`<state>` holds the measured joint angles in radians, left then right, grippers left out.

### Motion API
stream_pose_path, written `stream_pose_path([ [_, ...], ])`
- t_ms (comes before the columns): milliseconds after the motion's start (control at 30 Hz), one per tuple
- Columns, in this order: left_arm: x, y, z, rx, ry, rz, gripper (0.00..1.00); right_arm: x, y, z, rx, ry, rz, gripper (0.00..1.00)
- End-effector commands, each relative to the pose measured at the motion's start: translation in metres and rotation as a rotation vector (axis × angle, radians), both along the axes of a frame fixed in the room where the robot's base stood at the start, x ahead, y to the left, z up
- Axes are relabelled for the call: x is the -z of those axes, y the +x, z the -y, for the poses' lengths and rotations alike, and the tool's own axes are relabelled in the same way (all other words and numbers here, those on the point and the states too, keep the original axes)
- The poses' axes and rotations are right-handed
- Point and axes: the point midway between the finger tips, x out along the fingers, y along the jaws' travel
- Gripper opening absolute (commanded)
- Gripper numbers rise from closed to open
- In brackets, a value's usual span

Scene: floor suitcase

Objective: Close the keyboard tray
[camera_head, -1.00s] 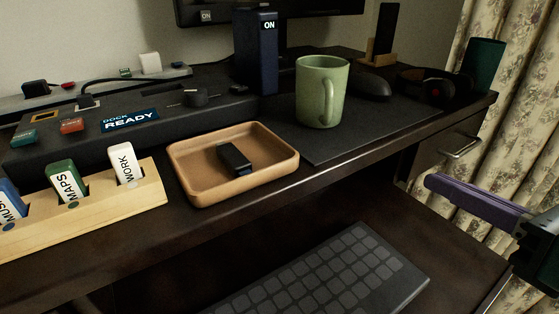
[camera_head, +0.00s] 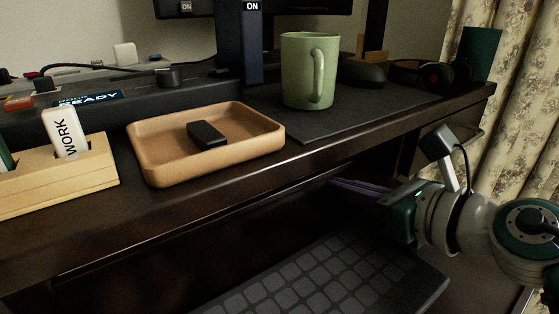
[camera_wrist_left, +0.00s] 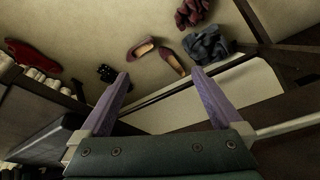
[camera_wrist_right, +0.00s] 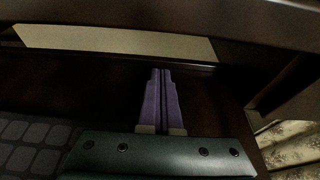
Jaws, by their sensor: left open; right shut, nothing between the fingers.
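The keyboard tray (camera_head: 475,285) is a dark brown board below the desktop, pulled out toward me. A dark grey keyboard (camera_head: 325,280) lies on it; its left and front parts are cut off by the frame. My right gripper (camera_head: 345,184) is shut and empty, its purple fingers reaching in under the desk's front edge behind the keyboard. In the right wrist view the shut fingers (camera_wrist_right: 161,74) lie over the bare dark tray (camera_wrist_right: 90,85), right of the keyboard (camera_wrist_right: 30,145); I cannot tell whether they touch it. My left gripper (camera_wrist_left: 160,73) is open and empty, seen only in the left wrist view.
The desktop above holds a wooden tray (camera_head: 150,165) with a black object, a green mug (camera_head: 305,70), a dark mat and a block of labelled tags (camera_head: 60,180). A drawer unit stands at the right. Shoes (camera_wrist_left: 172,62) and cloth (camera_wrist_left: 208,45) lie on the floor.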

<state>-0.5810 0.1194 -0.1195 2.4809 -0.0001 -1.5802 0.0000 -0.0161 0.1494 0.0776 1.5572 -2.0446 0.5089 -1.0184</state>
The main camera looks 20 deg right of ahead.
Motion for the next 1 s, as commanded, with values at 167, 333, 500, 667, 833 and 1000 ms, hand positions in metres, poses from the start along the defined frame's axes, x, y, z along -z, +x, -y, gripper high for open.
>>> stream_pose_path([
  [167,0.005,0.000,0.000,0.000,0.000,0.000,1.00,0.000,0.016,-0.005,0.002,0.003,0.000,0.00],
  [333,0.006,0.000,0.000,0.000,0.000,0.000,1.00,0.000,0.019,-0.007,0.002,0.002,-0.001,0.00],
  [500,0.005,0.000,0.000,0.001,0.000,0.000,1.00,0.000,0.019,-0.006,0.002,0.002,-0.001,0.00],
  [667,0.007,0.000,0.000,0.001,0.000,0.000,1.00,0.000,0.026,-0.010,0.001,0.002,0.000,0.00],
  [833,0.010,0.000,0.000,0.001,0.000,0.000,1.00,0.000,0.051,-0.018,0.000,0.003,0.000,0.00],
  [1000,0.010,0.000,0.000,0.001,0.000,0.000,1.00,0.000,0.059,-0.021,0.001,0.000,-0.001,0.00],
])
